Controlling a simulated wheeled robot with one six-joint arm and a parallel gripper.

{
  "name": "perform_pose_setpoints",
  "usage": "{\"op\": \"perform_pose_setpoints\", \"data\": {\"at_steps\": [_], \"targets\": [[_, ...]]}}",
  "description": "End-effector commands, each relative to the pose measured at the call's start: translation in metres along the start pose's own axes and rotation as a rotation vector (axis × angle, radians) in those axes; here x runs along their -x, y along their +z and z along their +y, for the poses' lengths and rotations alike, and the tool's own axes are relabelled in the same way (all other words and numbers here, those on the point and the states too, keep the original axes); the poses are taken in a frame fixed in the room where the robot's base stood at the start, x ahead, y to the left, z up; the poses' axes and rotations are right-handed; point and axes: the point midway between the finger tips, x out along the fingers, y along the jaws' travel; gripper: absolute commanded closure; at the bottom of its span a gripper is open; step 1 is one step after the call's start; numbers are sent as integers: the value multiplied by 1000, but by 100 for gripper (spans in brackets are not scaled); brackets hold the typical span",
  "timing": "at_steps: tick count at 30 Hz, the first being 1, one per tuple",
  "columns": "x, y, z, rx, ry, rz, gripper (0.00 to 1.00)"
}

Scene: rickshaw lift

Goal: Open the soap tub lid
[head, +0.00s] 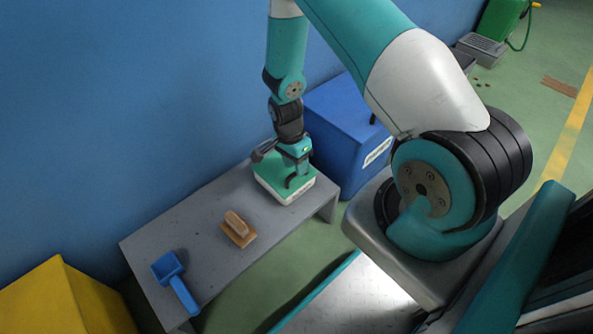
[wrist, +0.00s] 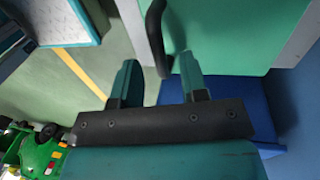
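The soap tub (head: 293,196) is a white box with a flat green lid (head: 270,171), standing at the right end of the grey bench. The lid looks closed in the head view. My gripper (head: 296,172) is low over the tub, pointing down at the lid. In the wrist view the green lid (wrist: 235,35) fills the upper right, with a dark handle (wrist: 154,30) on its edge. My gripper's two fingers (wrist: 158,68) are apart, and the handle's lower end shows between them. I cannot tell whether either finger touches it.
The grey bench (head: 195,240) also holds a brush (head: 238,228) and a blue scoop (head: 172,277). A blue box (head: 342,115) stands behind the tub, close to its right. A yellow box (head: 65,300) is at the lower left. The blue wall (head: 130,100) runs along the bench's back.

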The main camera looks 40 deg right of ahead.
Motion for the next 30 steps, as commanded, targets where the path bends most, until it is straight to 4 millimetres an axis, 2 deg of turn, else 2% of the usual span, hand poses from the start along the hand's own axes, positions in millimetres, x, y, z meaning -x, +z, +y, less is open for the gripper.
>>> {"op": "perform_pose_setpoints", "data": {"at_steps": [1, 4, 13, 14, 18, 19, 26, 30], "targets": [[-7, 0, 0, 0, 2, 0, 60], [-12, 0, 0, 0, 0, 0, 60], [-12, 0, 0, 0, -1, 0, 60], [-12, 0, 0, 0, -1, 0, 65], [-12, 0, 0, 1, -1, 0, 97], [-12, 0, 0, 1, -1, 0, 100], [-12, -1, 0, -2, 3, 0, 100], [-8, -10, 2, -17, 26, -3, 100]]}}
